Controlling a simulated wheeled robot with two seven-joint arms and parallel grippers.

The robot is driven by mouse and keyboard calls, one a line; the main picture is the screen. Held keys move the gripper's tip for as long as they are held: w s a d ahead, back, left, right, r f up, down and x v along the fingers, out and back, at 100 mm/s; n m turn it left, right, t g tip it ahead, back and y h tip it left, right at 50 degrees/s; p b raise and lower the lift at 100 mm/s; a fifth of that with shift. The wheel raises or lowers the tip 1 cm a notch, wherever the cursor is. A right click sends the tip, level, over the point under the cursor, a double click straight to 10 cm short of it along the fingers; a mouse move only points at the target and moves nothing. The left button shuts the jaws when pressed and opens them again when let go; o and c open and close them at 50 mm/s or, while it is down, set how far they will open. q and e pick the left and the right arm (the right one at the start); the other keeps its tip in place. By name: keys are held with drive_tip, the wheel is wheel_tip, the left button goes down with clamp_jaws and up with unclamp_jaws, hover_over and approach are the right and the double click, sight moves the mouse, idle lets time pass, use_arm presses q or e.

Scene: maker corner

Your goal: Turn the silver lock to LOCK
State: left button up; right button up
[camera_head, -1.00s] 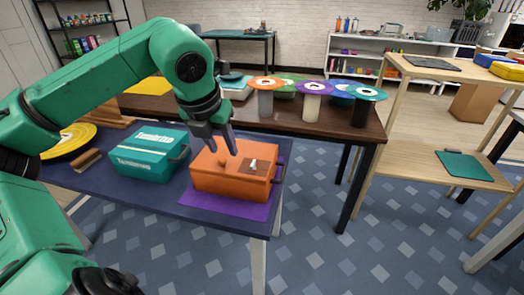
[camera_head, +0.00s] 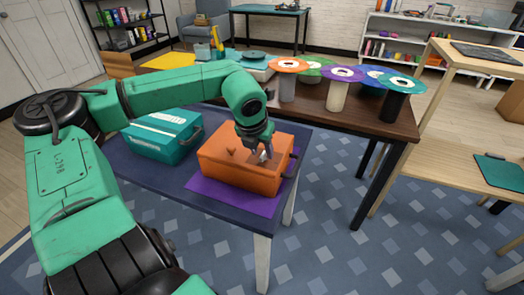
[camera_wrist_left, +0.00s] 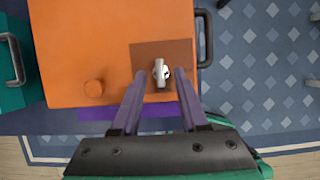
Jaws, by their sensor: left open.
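The silver lock (camera_wrist_left: 159,73) is a small lever on a brown plate (camera_wrist_left: 177,47) on top of the orange box (camera_head: 232,172). In the left wrist view the lever lies roughly in line with my fingers. My left gripper (camera_wrist_left: 157,72) is open, with one finger on each side of the lever; I cannot tell whether they touch it. In the head view the left gripper (camera_head: 262,155) is over the right part of the box top and partly hides the lock (camera_head: 264,158). No LOCK marking is readable. My right gripper is not in view.
An orange knob (camera_wrist_left: 94,88) stands on the box top beside the plate. The box sits on a purple mat (camera_head: 232,200) on a dark blue table (camera_head: 215,216). A teal case (camera_head: 160,147) stands to the left. Disc-topped stands (camera_head: 340,92) are behind.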

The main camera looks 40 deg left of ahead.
use_arm(q)
drive_tip(key=shift+w+f, duration=0.15)
drive_tip(key=shift+f, duration=0.2)
clamp_jaws()
